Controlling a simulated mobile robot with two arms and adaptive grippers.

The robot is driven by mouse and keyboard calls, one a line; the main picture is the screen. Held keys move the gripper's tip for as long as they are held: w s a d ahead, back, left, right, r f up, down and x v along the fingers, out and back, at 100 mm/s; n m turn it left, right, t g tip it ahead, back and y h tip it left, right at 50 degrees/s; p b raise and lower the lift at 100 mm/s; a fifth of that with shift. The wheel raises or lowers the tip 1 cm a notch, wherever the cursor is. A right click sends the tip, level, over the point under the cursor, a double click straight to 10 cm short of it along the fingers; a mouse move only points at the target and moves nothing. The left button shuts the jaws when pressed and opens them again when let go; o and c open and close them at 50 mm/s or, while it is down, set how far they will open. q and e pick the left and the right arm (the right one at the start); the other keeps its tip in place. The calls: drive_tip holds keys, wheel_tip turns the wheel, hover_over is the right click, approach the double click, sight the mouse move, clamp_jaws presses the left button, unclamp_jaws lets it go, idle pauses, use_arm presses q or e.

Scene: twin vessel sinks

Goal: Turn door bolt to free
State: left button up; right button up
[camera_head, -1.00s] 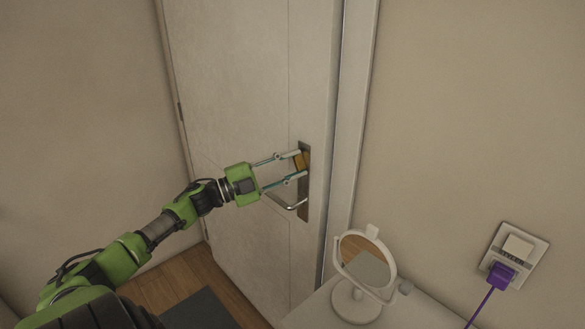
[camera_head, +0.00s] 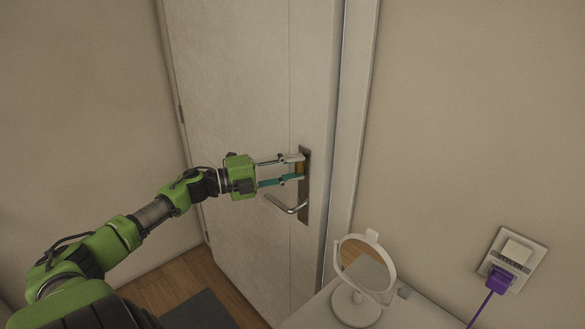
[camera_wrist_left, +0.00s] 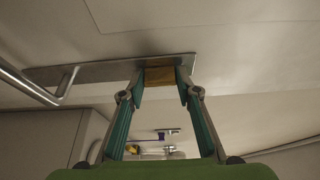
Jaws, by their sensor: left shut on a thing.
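The door bolt is a small brass-coloured turn piece (camera_head: 299,167) on the upper part of a metal plate on the white door (camera_head: 240,100). It also shows in the left wrist view (camera_wrist_left: 160,75), between my fingertips. My left gripper (camera_head: 301,167) is shut on the bolt, with one finger above and one below it in the head view. The fingers partly hide the bolt, and its exact turn angle is hard to tell. My right gripper is not in view.
A lever handle (camera_head: 288,206) sits just below the bolt on the same plate (camera_head: 304,214). A round white mirror (camera_head: 367,262) stands on a white counter at the lower right. A wall socket with a purple plug (camera_head: 499,279) is further right.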

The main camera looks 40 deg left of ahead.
use_arm(q)
drive_tip(key=o, duration=1.1)
drive_tip(key=v, duration=1.2)
